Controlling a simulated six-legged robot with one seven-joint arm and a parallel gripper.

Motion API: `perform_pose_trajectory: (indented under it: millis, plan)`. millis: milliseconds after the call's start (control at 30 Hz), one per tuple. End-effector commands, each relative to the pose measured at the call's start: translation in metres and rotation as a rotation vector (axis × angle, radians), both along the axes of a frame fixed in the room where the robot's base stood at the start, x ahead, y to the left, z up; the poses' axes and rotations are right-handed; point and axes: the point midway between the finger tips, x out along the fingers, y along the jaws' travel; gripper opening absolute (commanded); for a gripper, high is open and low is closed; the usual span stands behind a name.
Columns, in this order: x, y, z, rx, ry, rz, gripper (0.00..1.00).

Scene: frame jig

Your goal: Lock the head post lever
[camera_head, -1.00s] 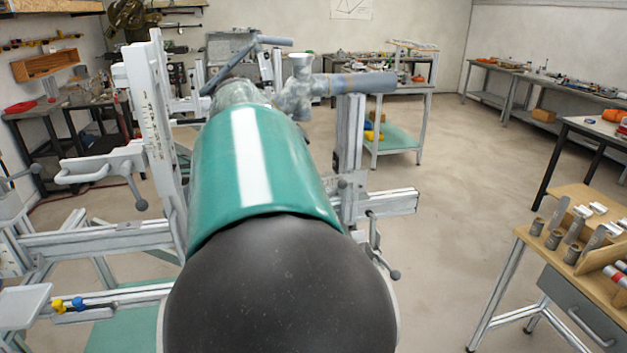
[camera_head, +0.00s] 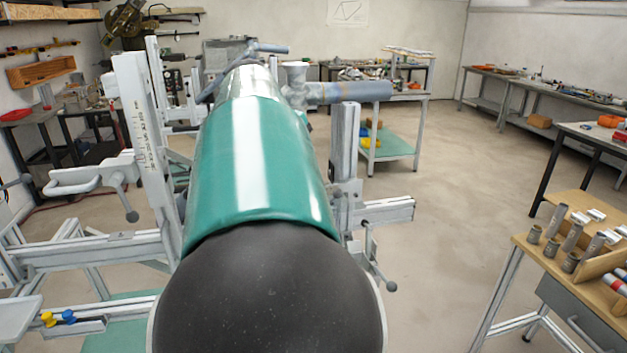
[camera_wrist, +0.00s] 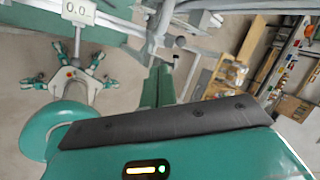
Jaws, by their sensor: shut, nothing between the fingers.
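The grey metal frame jig has a tall left post (camera_head: 145,130) and a shorter right post (camera_head: 344,140) in the head view. A ball-ended lever (camera_head: 127,205) hangs at the left post, and another lever (camera_head: 380,272) hangs low at the right post. I cannot tell which is the head post lever. My teal and black arm hides the middle of the jig. In the wrist view, my gripper (camera_wrist: 170,122) shows as a dark bar on a teal housing; it is shut and empty, apart from the jig.
A wooden-topped bench (camera_head: 590,245) with metal parts is at the right. Open floor (camera_head: 450,220) lies right of the jig.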

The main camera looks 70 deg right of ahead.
Motion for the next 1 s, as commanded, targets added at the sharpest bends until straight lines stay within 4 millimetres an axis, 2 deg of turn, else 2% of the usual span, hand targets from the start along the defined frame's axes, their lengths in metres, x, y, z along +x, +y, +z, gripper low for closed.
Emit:
perform_pose_trajectory:
  millis: [500, 733, 1000]
  plan:
    - [-0.021, -0.045, -0.082, 0.004, 0.003, -0.003, 0.0]
    - [-0.033, -0.071, -0.098, 0.001, 0.003, -0.002, 0.0]
    - [-0.035, -0.076, -0.1, 0.0, 0.001, -0.001, 0.0]
